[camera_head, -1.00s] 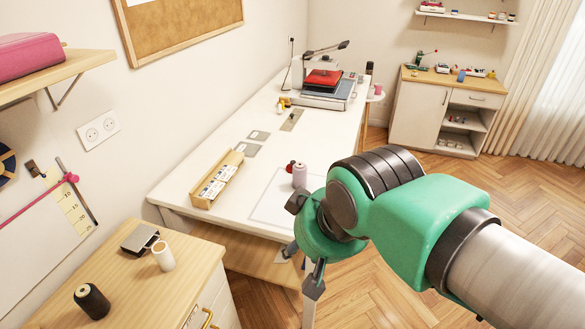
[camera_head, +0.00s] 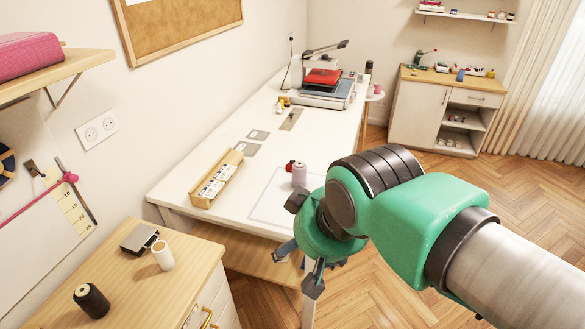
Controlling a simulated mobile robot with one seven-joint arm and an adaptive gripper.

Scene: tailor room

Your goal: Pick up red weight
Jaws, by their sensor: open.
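A small red object (camera_head: 290,166), likely the red weight, stands on the white table (camera_head: 225,150). It is just left of and partly behind a pale pink spool (camera_head: 299,175), near the white sheet on the tabletop. My gripper (camera_head: 300,240) is at the near right edge of the table, in front of and below the red object in the picture. Its fingers are spread open and nothing shows between them. It is apart from the red object.
A wooden box of cards (camera_head: 216,178) lies on the table's left part. A red-topped press (camera_head: 323,85) stands at the far end. A wooden cabinet with a black spool (camera_head: 91,300) and a white spool (camera_head: 162,254) is at the near left. Floor is clear at right.

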